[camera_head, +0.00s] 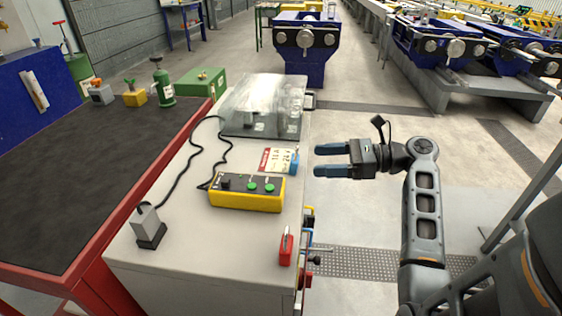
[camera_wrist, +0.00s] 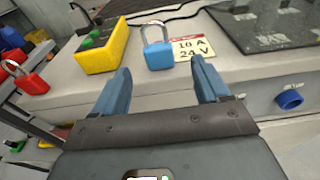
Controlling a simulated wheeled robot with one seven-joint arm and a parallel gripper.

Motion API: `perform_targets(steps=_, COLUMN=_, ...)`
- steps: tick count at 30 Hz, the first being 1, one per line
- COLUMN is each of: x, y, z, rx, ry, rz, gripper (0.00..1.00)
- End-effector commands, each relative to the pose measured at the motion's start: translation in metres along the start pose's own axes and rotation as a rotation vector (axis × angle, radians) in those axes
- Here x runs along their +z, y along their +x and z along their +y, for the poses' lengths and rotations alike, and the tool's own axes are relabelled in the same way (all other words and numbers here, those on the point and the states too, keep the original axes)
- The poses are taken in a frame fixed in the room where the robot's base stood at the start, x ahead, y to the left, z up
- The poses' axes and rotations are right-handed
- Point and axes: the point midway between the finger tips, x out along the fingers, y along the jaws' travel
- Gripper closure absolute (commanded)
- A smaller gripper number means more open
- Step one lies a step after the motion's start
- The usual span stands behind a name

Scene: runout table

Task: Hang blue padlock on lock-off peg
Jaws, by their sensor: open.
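The blue padlock (camera_wrist: 159,56) stands on the light cabinet top near its edge, its metal shackle up, beside a white and red "10 A 24 V" label (camera_wrist: 194,47). In the head view the padlock (camera_head: 294,161) is a small blue shape by the label. My gripper (camera_head: 318,160) is open and empty, off the cabinet's right side, fingers pointing at the padlock. In the wrist view the padlock appears between and beyond the fingertips (camera_wrist: 160,70), apart from them. I cannot clearly identify the lock-off peg; a blue round fitting (camera_wrist: 289,99) projects from the cabinet side.
A yellow control box (camera_head: 247,192) and a red padlock (camera_head: 286,246) share the cabinet top (camera_head: 200,245). A clear cover (camera_head: 262,105) stands at its far end. Small coloured items (camera_head: 309,216) stick out from the cabinet's right side. Floor beside my arm is clear.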

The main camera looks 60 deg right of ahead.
Motion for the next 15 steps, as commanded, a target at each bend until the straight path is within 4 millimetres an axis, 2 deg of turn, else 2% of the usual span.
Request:
perform_targets(steps=8, x=0.000, y=0.028, z=0.001, rx=0.001, ry=0.001, rz=0.000, gripper=0.25)
perform_targets(steps=15, x=0.002, y=0.062, z=0.002, rx=0.002, ry=0.001, rz=0.000, gripper=0.25)
